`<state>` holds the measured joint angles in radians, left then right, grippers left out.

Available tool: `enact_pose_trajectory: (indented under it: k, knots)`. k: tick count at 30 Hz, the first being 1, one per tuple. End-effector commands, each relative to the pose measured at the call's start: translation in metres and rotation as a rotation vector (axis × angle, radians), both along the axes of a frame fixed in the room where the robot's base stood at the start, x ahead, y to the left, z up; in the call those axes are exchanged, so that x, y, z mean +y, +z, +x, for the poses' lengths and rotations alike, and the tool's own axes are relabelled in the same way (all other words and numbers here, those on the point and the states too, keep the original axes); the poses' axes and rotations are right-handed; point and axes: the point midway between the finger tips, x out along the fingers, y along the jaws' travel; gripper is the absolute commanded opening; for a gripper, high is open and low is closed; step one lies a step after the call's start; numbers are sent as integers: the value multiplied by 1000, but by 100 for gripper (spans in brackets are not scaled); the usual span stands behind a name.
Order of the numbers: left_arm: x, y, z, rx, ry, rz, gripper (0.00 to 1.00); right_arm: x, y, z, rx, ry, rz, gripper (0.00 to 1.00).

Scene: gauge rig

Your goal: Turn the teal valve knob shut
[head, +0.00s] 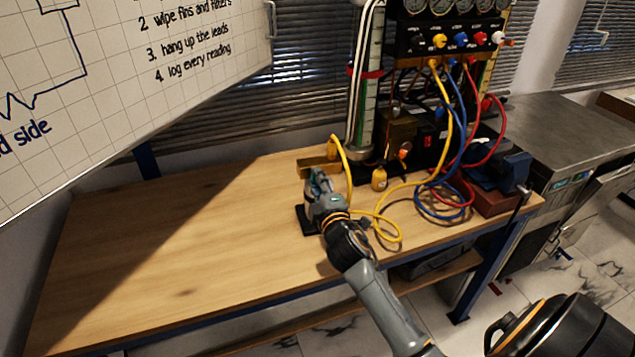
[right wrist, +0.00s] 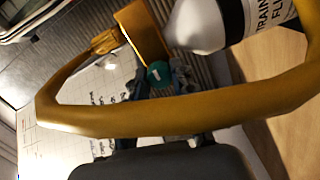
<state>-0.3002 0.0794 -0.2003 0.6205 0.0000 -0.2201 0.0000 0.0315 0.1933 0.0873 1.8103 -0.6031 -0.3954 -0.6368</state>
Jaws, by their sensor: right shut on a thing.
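My right gripper (head: 317,180) reaches over the bench to the low dark base in front of the gauge rig, its fingers closed. In the right wrist view a small teal round knob (right wrist: 158,73) with a white mark shows between the grey fingers, and the gripper is shut on it. In the head view the fingers mostly hide the knob. How far the knob is turned I cannot tell. My left gripper is not in view.
A yellow hose (head: 393,233) loops on the bench beside my right gripper and crosses close before the wrist camera (right wrist: 150,120). Blue and red hoses (head: 455,205) hang from the gauge panel (head: 420,38). A whiteboard (head: 130,75) hangs left. The bench's left part (head: 150,250) is clear.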

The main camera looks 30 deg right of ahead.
Motion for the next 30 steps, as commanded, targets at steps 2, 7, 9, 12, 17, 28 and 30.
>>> enact_pose_trajectory:
  k: [2, 7, 9, 12, 17, 28, 30]
  knots:
    - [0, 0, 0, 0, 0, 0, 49, 0, 0, 0, 0, -1, 1, 0]
    - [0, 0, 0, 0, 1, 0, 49, 0, 0, 0, 0, -1, 1, 42]
    - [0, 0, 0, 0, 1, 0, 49, 0, 0, 0, 0, -1, 1, 49]
    - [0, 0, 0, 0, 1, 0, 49, 0, 0, 0, 0, -1, 0, 49]
    - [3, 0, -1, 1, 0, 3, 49, 0, 0, 0, 0, 0, 0, 49]
    - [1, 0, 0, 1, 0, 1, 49, 18, -2, -54, 4, 0, 1, 49]
    - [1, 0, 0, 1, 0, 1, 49, 23, -2, -68, 4, 0, 3, 49]
